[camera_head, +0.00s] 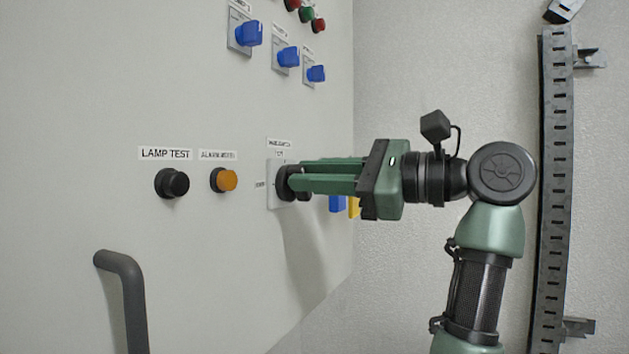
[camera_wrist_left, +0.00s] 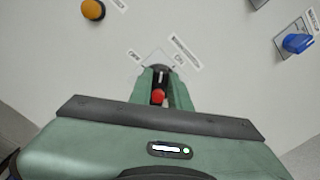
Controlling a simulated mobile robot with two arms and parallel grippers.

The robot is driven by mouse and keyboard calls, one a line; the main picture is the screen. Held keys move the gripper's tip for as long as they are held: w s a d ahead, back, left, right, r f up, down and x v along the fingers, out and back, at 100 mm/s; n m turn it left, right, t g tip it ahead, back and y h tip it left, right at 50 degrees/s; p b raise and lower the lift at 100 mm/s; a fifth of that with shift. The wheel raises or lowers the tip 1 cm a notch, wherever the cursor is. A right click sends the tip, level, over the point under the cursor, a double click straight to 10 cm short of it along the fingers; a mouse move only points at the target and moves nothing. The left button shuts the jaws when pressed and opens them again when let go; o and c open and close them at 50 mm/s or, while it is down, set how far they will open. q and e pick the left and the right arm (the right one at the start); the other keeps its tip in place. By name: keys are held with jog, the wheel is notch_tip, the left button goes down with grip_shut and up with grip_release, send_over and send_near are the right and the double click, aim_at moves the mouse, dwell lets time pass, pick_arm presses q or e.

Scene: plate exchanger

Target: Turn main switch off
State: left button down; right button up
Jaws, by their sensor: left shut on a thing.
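The main switch (camera_head: 284,184) is a dark round knob on a white square plate (camera_head: 273,200) on the panel front, under a small label. In the left wrist view, the switch (camera_wrist_left: 159,97) shows a red part between the fingers, with its dark base behind. My left gripper (camera_head: 290,180) has its green fingers around the knob, shut on it, in front of the plate. The gripper (camera_wrist_left: 160,90) also shows in the left wrist view. The fingers hide much of the knob, and I cannot tell its exact angle. My right gripper is not in view.
A black LAMP TEST button (camera_head: 172,183) and an orange button (camera_head: 224,180) sit left of the switch. Blue selector knobs (camera_head: 289,56) are above. A dark handle (camera_head: 125,290) sticks out at lower left. A grey slotted rail (camera_head: 556,180) runs up the wall at right.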

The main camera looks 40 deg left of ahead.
pick_arm(q)
jog(key=n, duration=0.3)
jog(key=f+n+b, duration=0.1)
jog(key=n, duration=0.3)
jog(key=n+b, duration=0.1)
jog(key=n, duration=0.2)
jog(key=shift+s+d+f+n, duration=0.1)
jog(key=shift+s+f+n, duration=0.05)
jog(key=shift+s+n, duration=0.15)
jog(key=shift+n, duration=0.3)
jog(key=c, duration=1.3)
grip_release()
jog(key=b+v, duration=0.1)
jog(key=v, duration=0.7)
